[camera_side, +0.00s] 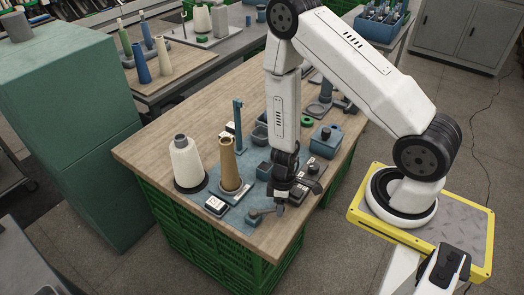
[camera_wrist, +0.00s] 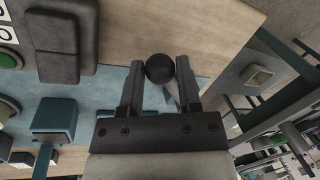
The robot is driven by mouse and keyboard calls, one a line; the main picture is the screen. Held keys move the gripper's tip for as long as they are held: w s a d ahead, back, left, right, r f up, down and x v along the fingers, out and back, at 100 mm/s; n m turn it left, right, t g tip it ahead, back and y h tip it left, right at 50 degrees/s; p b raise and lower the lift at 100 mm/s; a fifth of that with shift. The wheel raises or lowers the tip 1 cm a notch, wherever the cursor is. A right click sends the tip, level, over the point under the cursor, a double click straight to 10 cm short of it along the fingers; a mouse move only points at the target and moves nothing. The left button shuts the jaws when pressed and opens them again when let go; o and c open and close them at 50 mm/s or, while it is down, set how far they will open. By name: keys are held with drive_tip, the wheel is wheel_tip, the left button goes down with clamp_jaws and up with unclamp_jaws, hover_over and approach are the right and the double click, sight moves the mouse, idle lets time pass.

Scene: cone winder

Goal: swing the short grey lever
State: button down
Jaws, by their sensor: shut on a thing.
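The short grey lever (camera_side: 262,212) is at the front edge of the blue-grey plate, near the table's front corner. In the wrist view its dark round knob (camera_wrist: 160,68) sits between my two fingertips, with a piece of the grey rod (camera_wrist: 171,94) showing below it. My gripper (camera_side: 280,201) points down at the lever's right end in the side view. In the wrist view my gripper (camera_wrist: 160,77) is closed around the knob, a finger on each side. The fingers hide part of the lever in the side view.
A cream cone (camera_side: 187,163) and a tan cone (camera_side: 228,165) stand left of my gripper. A small white-faced box (camera_side: 215,206) lies close to the lever. A dark block with a knob (camera_side: 308,178) is just right. Bare wood (camera_side: 150,152) lies at the left.

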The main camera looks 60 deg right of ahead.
drive_tip(key=shift+s+a+m+t, duration=0.15)
drive_tip(key=shift+s+a+m, duration=0.2)
drive_tip(key=shift+m, duration=0.35)
drive_tip(key=shift+s+a+m+t, duration=0.2)
drive_tip(key=shift+a+m, duration=0.2)
drive_tip(key=shift+m, duration=0.3)
drive_tip(key=shift+s+a+m, duration=0.1)
drive_tip(key=shift+a+m, duration=0.1)
drive_tip(key=shift+m, duration=0.1)
drive_tip(key=shift+c, duration=1.5)
unclamp_jaws()
drive_tip(key=shift+d+r, duration=0.1)
drive_tip(key=shift+r, duration=0.05)
drive_tip(key=shift+d+r, duration=0.2)
drive_tip(key=shift+r, duration=1)
drive_tip(key=shift+d+r, duration=0.25)
drive_tip(key=shift+r, duration=0.95)
drive_tip(key=shift+d+r, duration=0.2)
drive_tip(key=shift+r, duration=1)
drive_tip(key=shift+r, duration=0.1)
